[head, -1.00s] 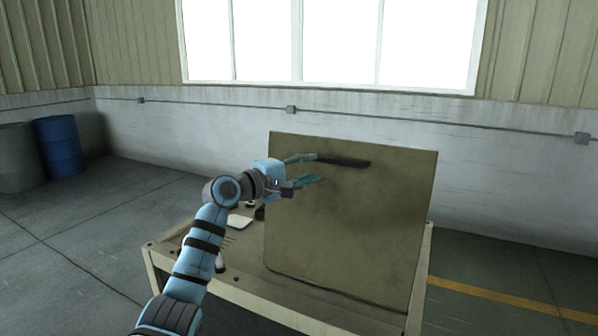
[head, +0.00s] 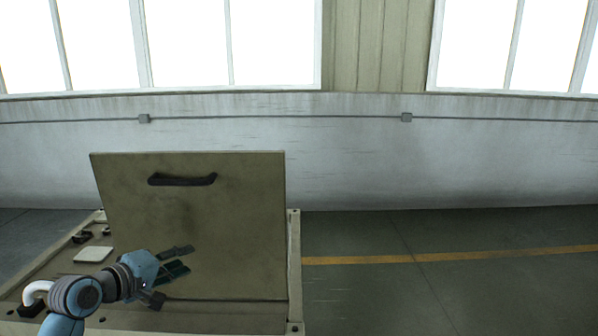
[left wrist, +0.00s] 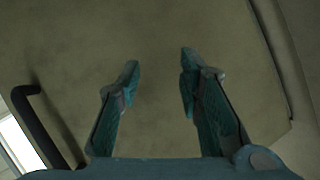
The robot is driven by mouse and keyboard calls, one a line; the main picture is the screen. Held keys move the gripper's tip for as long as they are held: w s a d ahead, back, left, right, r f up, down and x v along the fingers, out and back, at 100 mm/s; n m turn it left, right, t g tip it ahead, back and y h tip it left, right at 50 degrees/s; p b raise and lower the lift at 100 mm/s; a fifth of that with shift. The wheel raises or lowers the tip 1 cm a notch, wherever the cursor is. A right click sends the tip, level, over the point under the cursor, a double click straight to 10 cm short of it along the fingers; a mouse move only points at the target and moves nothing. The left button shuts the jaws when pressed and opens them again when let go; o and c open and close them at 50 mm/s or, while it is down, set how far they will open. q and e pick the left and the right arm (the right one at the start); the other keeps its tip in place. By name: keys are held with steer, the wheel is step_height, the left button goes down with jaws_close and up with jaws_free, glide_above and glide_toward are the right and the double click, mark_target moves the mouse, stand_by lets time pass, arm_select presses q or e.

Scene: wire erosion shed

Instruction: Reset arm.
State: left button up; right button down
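My left gripper (head: 183,262) is in front of the lower part of an upright tan panel (head: 230,220). A dark handle (head: 182,180) is fixed near the panel's top, above the gripper and apart from it. In the left wrist view my left gripper (left wrist: 160,78) has its two fingers spread with nothing between them, facing the panel's plain face (left wrist: 155,30). The handle (left wrist: 45,125) shows there at the lower left, outside the fingers. Whether the fingers touch the panel I cannot tell. My right gripper is in neither view.
The panel stands on a tan bench (head: 210,318). A pale flat square (head: 93,254), small dark parts (head: 82,237) and a white curved pipe (head: 36,290) are on its left side. Open floor (head: 450,290) with a yellow line (head: 470,256) lies to the right.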

arm_select(q)
steer(key=s+d+f+m+g+y, duration=0.1)
steer(key=s+d+f+m+g, duration=0.15)
steer(key=s+f, duration=0.65)
steer(key=s+d+f+m+g+y, duration=0.1)
steer(key=s+d+f+m+g, duration=0.15)
steer(key=s+f, duration=0.6)
steer(key=s+f+m+g+y, duration=0.25)
steer(key=s+f, duration=0.25)
steer(key=s, duration=0.6)
steer(key=s+f+m+g+y, duration=0.1)
steer(key=s+f+m+g, duration=0.3)
steer(key=s, duration=0.7)
step_height(320, 180, down, 18)
steer(key=a+n, duration=0.1)
steer(key=a, duration=0.2)
steer(key=s+f, duration=1.5)
steer(key=shift+s+a, duration=0.15)
steer(key=shift+s, duration=0.25)
steer(key=shift+n, duration=0.25)
